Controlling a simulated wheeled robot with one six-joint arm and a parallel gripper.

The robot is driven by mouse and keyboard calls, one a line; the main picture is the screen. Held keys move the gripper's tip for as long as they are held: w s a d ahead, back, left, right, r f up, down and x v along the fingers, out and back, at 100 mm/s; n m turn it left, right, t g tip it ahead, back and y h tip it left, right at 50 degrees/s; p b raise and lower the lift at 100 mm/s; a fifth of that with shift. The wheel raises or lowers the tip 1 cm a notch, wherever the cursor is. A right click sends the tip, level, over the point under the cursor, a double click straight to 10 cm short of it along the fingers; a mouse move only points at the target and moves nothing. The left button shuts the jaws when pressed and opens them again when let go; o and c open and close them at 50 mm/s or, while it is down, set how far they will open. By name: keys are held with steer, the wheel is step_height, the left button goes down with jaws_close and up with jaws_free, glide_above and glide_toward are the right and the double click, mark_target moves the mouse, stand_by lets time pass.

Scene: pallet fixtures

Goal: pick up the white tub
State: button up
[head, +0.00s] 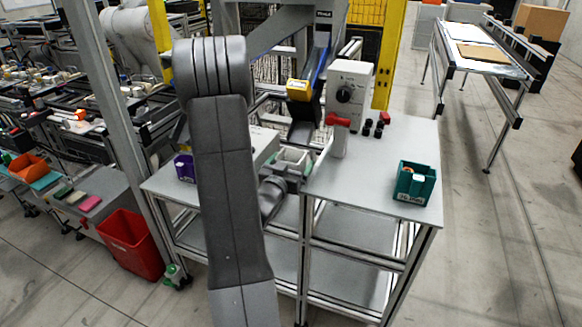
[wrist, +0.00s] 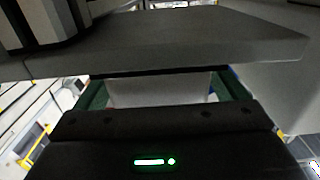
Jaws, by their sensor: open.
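The white tub (head: 293,155) is at the front edge of the grey workbench (head: 375,180), just right of my arm, and is partly hidden by my gripper. My gripper (head: 290,163) has its green-padded fingers at the tub. In the wrist view a pale wall, which looks like the tub (wrist: 150,92), lies between the green fingers of my gripper (wrist: 163,90). The jaws are open, with one finger on either side of it. I cannot tell whether the fingers touch it.
A teal bin (head: 415,183) stands at the bench's right corner. A purple bin (head: 185,168) is left of my arm. The bench's right middle is clear.

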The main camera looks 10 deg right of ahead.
steer(key=shift+c, duration=0.4)
steer(key=c, duration=1.1)
steer(key=shift+o, duration=0.2)
steer(key=shift+r, duration=0.2)
steer(key=shift+r, duration=0.6)
steer(key=b+v, duration=0.3)
steer(key=v, duration=1.4)
steer(key=r+p, duration=0.4)
steer(key=r, duration=0.1)
steer(key=shift+s+a, duration=0.4)
